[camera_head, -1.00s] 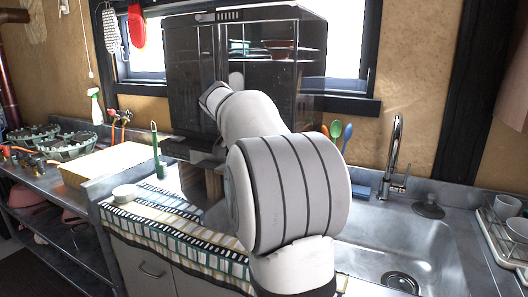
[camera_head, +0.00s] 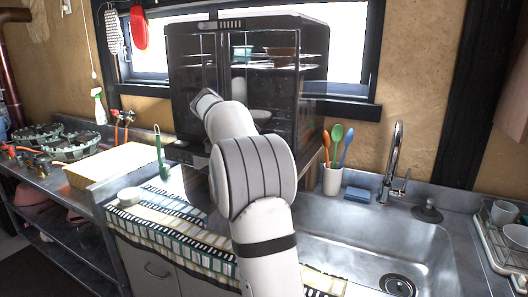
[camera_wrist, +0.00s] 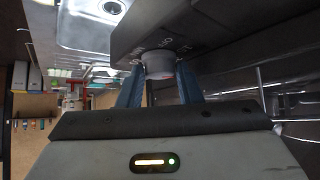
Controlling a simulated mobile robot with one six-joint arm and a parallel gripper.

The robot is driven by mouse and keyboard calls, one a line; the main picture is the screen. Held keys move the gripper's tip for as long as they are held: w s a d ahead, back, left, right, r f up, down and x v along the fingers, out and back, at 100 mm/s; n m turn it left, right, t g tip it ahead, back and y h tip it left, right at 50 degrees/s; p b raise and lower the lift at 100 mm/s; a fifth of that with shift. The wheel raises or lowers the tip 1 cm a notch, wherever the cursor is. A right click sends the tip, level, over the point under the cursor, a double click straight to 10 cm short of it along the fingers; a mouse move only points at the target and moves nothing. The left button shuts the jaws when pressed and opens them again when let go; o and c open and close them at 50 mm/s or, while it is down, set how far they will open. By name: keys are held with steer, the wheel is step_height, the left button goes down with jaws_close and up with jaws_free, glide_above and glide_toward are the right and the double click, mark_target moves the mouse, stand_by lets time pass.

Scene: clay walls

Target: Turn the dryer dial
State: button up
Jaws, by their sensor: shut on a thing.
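Faint pale markings show on the panel beside the dial. In the head view my arm covers part of the dryer's front, and the gripper and dial are hidden.
A holder with coloured spoons (camera_head: 332,180), a faucet (camera_head: 393,160) and a sink (camera_head: 375,250) stand to the right. A cutting board (camera_head: 110,163) lies farther left.

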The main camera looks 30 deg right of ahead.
steer(key=shift+f, duration=0.2)
steer(key=o, duration=0.7)
steer(key=shift+r, duration=0.1)
steer(key=shift+w+a+r, duration=0.15)
steer(key=shift+a+r, duration=0.2)
steer(key=shift+r, duration=0.05)
steer(key=p+v, duration=0.1)
steer(key=v, duration=0.5)
steer(key=shift+w+a+r+p, duration=0.1)
steer(key=shift+a+r+p, duration=0.1)
steer(key=shift+a+p, duration=0.1)
steer(key=shift+c, duration=0.2)
